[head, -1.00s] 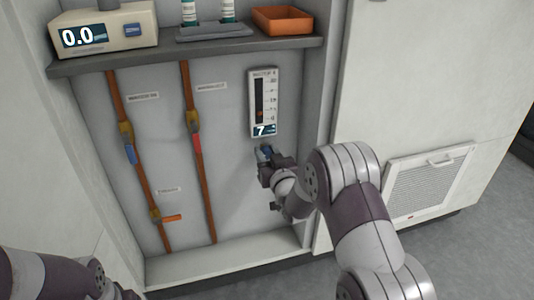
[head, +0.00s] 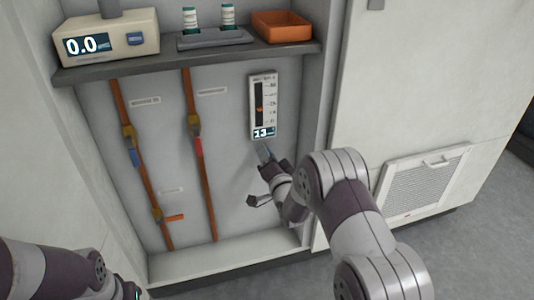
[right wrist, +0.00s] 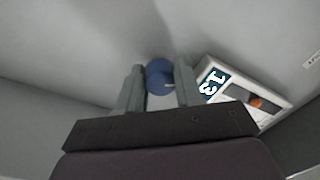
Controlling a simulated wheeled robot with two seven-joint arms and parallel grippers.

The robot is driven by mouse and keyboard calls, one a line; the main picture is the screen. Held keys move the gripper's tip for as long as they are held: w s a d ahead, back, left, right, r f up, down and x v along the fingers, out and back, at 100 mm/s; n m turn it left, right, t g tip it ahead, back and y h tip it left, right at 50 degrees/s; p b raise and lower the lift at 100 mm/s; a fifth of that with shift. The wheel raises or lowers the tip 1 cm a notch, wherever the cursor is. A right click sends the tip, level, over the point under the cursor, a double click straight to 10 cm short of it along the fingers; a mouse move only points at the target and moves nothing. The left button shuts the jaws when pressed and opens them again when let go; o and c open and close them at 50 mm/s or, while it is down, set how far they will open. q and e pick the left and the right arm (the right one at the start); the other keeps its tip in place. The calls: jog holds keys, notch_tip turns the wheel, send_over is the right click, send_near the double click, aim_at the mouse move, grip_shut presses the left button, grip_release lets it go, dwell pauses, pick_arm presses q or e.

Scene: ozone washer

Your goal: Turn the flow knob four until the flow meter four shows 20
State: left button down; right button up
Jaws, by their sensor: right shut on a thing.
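The flow meter (head: 263,104) is a white upright panel on the cabinet's back wall, and its display reads 13. It also shows in the right wrist view (right wrist: 244,91), where the 13 is readable. The blue flow knob (right wrist: 159,76) is just below the meter. My right gripper (right wrist: 160,88) is shut on the knob, with one finger on each side of it. In the head view the right gripper (head: 270,160) largely hides the knob. Only part of my left arm shows at the lower left, and its fingers are not visible.
Two copper pipes with a blue-handled valve (head: 133,156) and a red-handled valve (head: 199,146) run left of the meter. An orange-handled valve (head: 172,217) sits lower. A shelf above holds a device reading 0.0 (head: 107,40), vials and an orange tray (head: 283,26).

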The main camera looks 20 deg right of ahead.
jog(key=m+p, duration=0.1)
jog(key=m, duration=0.5)
jog(key=shift+m+p, duration=0.4)
jog(key=m+p, duration=0.1)
jog(key=m, duration=0.4)
jog(key=shift+f+h, duration=0.15)
jog(key=shift+h, duration=0.15)
jog(key=shift+m, duration=0.3)
jog(key=o, duration=1)
jog(key=shift+o, duration=0.2)
jog(key=s+p, duration=0.4)
jog(key=s, duration=0.8)
jog(key=shift+s+f+p, duration=0.25)
jog(key=shift+s+p, duration=0.1)
jog(key=shift+s, duration=0.05)
